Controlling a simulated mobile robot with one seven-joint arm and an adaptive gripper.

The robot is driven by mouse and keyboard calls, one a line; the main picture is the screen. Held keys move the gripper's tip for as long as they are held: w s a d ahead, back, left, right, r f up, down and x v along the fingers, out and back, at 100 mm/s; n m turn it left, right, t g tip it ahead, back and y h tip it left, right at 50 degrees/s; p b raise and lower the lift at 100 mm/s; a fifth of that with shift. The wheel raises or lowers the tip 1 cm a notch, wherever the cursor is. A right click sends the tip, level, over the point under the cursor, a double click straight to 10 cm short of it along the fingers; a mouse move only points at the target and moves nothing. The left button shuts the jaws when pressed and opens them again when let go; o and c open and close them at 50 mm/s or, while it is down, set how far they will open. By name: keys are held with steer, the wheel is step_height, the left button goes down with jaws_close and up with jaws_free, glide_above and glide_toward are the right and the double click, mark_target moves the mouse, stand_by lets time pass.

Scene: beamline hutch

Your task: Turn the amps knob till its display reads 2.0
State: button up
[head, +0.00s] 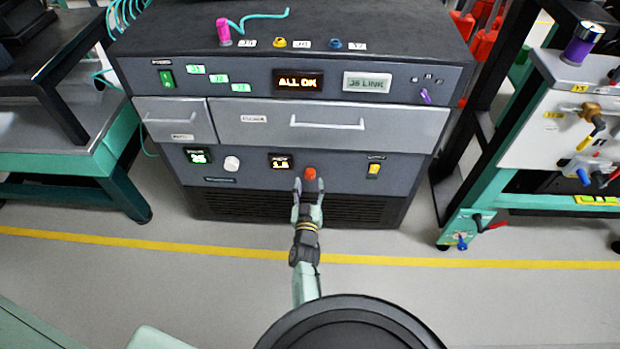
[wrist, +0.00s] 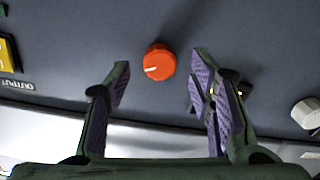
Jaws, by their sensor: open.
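The amps knob is the orange-red round knob (head: 310,173) on the lower panel of the dark cabinet. In the wrist view the knob (wrist: 159,62) shows a white pointer line and lies just beyond and between the fingertips. The amps display (head: 280,162), left of the knob in the head view, seems to read 1.8, though the digits are small. My gripper (head: 309,186) is open in front of the knob. In the wrist view its purple-padded fingers (wrist: 158,82) stand apart with nothing between them, and neither seems to touch the knob. A finger hides most of the display there.
A white knob (head: 231,163) and a green display (head: 198,156) sit further left on the same panel. A yellow switch (head: 374,170) is to the right. Drawers with handles (head: 327,124) are above. The floor before the cabinet is clear.

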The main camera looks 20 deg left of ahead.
mark_target(310, 178)
steer(key=shift+x, duration=1.95)
steer(key=shift+c, duration=0.4)
